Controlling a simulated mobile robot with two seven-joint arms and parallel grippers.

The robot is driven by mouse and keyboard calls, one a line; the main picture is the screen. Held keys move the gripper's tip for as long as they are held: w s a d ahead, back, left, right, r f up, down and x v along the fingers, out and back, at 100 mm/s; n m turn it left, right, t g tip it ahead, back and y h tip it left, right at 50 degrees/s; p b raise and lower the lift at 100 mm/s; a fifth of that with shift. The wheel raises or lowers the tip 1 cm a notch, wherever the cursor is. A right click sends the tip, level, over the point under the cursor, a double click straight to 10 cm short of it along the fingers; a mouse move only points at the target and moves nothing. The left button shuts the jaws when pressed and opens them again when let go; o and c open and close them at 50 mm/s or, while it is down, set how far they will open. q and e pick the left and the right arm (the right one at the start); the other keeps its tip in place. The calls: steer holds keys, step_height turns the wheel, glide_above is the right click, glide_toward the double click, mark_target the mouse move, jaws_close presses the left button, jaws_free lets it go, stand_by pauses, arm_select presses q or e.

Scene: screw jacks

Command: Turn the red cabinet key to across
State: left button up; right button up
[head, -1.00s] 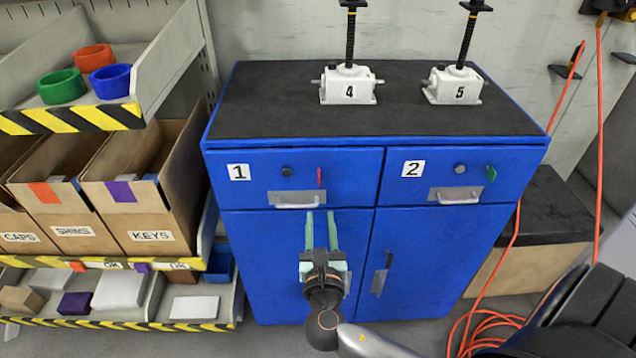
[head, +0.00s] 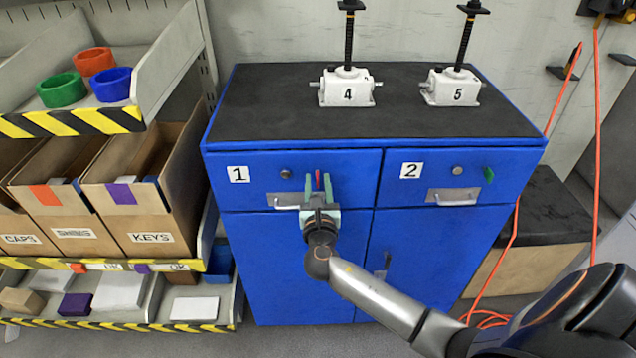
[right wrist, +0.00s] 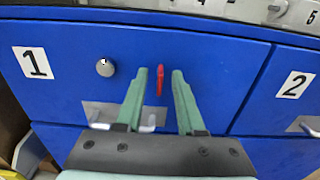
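The red key (head: 318,179) stands upright on the front of drawer 1 of the blue cabinet (head: 270,250), right of a round lock (head: 286,173). In the right wrist view the red key (right wrist: 160,80) shows between the fingertips, with a gap on each side. My right gripper (head: 318,184) is open around the key's line, its green fingers pointing at the drawer front; it also shows in the right wrist view (right wrist: 162,76). I cannot tell how far the fingertips are from the drawer face. The left gripper is out of view.
Drawer 1's handle (head: 287,200) is just below left of my right gripper. Drawer 2 has a green key (head: 488,174) and its own handle (head: 452,197). White jacks 4 (head: 347,90) and 5 (head: 452,88) stand on top. A bin shelf (head: 150,262) stands left.

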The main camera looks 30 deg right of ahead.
steer(key=shift+c, duration=0.4)
jaws_close()
